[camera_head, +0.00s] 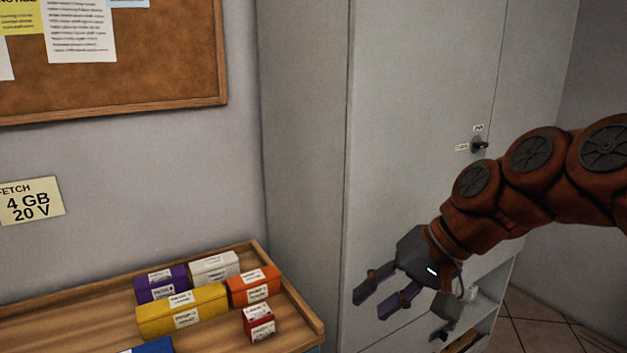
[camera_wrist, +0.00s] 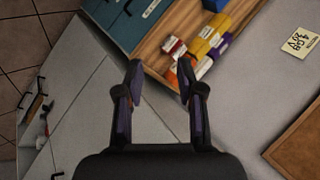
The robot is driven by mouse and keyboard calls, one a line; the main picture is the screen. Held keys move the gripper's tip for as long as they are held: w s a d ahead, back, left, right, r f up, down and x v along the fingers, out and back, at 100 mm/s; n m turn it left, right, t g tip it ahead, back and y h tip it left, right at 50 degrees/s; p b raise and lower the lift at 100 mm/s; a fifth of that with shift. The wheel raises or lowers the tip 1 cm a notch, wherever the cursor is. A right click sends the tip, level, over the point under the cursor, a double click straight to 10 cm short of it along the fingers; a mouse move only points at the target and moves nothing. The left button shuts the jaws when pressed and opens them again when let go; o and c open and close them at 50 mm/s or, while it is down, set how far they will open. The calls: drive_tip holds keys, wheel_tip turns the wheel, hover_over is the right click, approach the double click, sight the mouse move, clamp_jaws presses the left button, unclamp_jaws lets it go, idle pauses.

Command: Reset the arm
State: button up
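My arm reaches in from the right in the head view, in front of the grey cabinet (camera_head: 420,120). My gripper (camera_head: 370,302) points down and to the left, with its two fingers apart and nothing between them. In the wrist view my gripper (camera_wrist: 160,85) also shows both fingers spread and empty. It is to the right of the wooden tray top (camera_head: 315,322) and apart from the boxes on it.
The tray top holds a purple box (camera_head: 161,284), a white box (camera_head: 214,267), a yellow box (camera_head: 182,311), an orange box (camera_head: 254,285), a red box (camera_head: 258,323) and a blue box (camera_head: 150,347). A corkboard (camera_head: 130,85) and a sign (camera_head: 30,201) hang on the wall.

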drive_tip(key=s+d+f+g+h+p, duration=0.1)
drive_tip(key=s+d+f+h, duration=0.1)
drive_tip(key=s+f, duration=0.3)
drive_tip(key=s+d+f+g+h+p, duration=0.1)
drive_tip(key=s+d+f+h, duration=0.1)
drive_tip(key=s, duration=0.6)
drive_tip(key=s+d+f+n+g+h+p, duration=0.1)
drive_tip(key=s+d+f+h, duration=0.2)
drive_tip(key=s+f, duration=0.4)
drive_tip(key=shift+s+d+f+g, duration=0.3)
drive_tip(key=shift+s+d+g, duration=0.1)
drive_tip(key=shift+d, duration=0.45)
